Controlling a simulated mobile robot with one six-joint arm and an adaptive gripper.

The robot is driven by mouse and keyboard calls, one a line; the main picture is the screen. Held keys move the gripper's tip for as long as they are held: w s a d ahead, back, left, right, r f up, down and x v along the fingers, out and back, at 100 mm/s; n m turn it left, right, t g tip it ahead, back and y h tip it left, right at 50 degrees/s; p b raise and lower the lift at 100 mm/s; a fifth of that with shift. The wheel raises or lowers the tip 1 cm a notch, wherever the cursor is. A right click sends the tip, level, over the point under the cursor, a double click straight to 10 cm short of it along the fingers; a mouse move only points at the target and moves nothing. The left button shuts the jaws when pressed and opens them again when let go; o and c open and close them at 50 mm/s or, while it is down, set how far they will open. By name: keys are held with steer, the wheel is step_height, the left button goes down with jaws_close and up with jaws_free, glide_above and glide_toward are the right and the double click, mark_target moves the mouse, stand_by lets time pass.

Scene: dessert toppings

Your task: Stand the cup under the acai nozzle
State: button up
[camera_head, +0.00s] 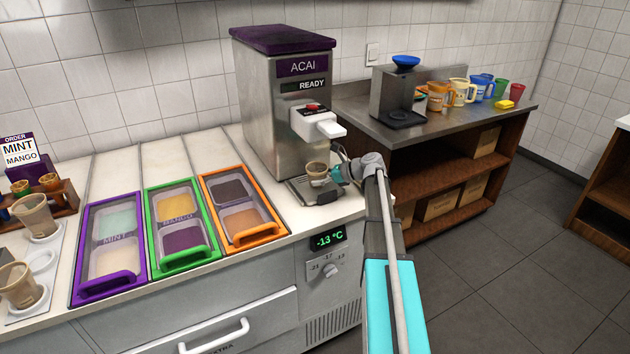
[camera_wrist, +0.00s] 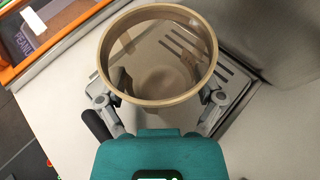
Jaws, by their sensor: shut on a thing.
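The cup (camera_head: 317,170) is small, tan and see-through, and it is at the acai machine (camera_head: 270,110), below the white nozzle head (camera_head: 318,122). In the wrist view the cup (camera_wrist: 158,98) looks empty and upright, seen from above. My gripper (camera_head: 337,172) is shut on the cup from the right side; its fingers (camera_wrist: 158,103) sit on either side of the cup in the wrist view. The slotted drip tray (camera_head: 322,192) is under the cup. I cannot tell whether the cup's base touches the tray.
Purple, green and orange topping bins (camera_head: 240,205) stand left of the machine. More cups (camera_head: 35,215) stand at the far left by an order sign (camera_head: 20,150). Colored mugs (camera_head: 460,92) and a grey machine (camera_head: 393,95) stand on the right counter (camera_head: 440,125).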

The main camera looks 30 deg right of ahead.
steer(key=shift+f, duration=0.2)
steer(key=o, duration=0.6)
steer(key=shift+c, duration=0.2)
steer(key=shift+r, duration=0.2)
steer(key=shift+d+r, duration=0.1)
steer(key=shift+r, duration=0.05)
steer(key=p+v, duration=0.4)
steer(key=v, duration=0.8)
steer(key=shift+p, duration=0.3)
